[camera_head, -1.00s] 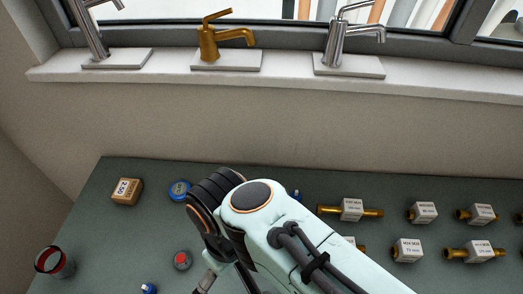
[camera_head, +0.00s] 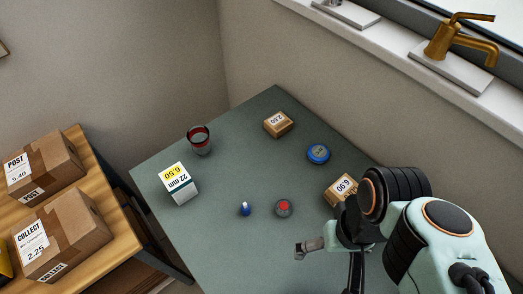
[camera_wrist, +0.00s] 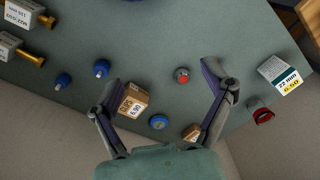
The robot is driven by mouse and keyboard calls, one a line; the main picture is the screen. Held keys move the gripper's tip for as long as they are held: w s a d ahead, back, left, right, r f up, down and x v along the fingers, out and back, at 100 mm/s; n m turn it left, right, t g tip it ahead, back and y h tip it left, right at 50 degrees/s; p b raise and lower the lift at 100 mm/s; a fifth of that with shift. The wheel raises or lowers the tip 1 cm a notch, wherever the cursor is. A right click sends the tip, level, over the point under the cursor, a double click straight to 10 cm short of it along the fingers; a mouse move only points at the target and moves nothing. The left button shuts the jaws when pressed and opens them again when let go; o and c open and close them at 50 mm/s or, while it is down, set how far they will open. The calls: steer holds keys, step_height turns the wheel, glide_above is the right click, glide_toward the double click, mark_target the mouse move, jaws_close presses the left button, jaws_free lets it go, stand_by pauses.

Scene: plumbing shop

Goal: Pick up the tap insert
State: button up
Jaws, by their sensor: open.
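A small round grey piece with a red top (camera_head: 283,207) stands on the green table. In the wrist view the red-topped piece (camera_wrist: 182,75) lies between my spread fingers, nearer the right one. A small blue piece with a pale tip (camera_head: 245,209) stands left of it in the head view. Two similar blue pieces (camera_wrist: 62,80) (camera_wrist: 101,68) are left of my gripper in the wrist view. Which of these is the tap insert I cannot tell for sure. My gripper (camera_wrist: 160,75) is open and empty; in the head view (camera_head: 330,250) it is partly hidden by the arm.
Small cardboard boxes (camera_head: 278,124) (camera_head: 341,190), a blue tin (camera_head: 318,153), a dark red-lined cup (camera_head: 199,140) and a white box (camera_head: 178,183) stand around the table (camera_head: 235,262). Brass fittings (camera_wrist: 28,57) are at the wrist view's left. Parcels (camera_head: 65,235) sit on a separate wooden table.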

stand_by(0.3)
steer(key=w+d+f+n+t+h, duration=0.1)
steer(key=w+d+n+t, duration=0.15)
steer(key=w, duration=0.45)
steer(key=w+d+f+n+t, duration=0.1)
steer(key=w+d+f+t, duration=0.15)
steer(key=w, duration=0.45)
steer(key=s+d+f+m+g, duration=0.1)
steer(key=d+f, duration=0.2)
steer(key=f, duration=0.1)
steer(key=s+d+f+m+g, duration=0.1)
steer(key=d+f+g, duration=0.1)
steer(key=d+f, duration=0.2)
steer(key=s+d+f+m+g, duration=0.1)
steer(key=s+d+f, duration=0.1)
steer(key=f, duration=0.4)
steer(key=shift+d+m+g, duration=0.25)
steer(key=shift+d+g, duration=0.15)
steer(key=shift+d, duration=0.4)
steer(key=shift+d+f, duration=0.1)
steer(key=shift+f, duration=0.15)
step_height(320, 180, down, 6)
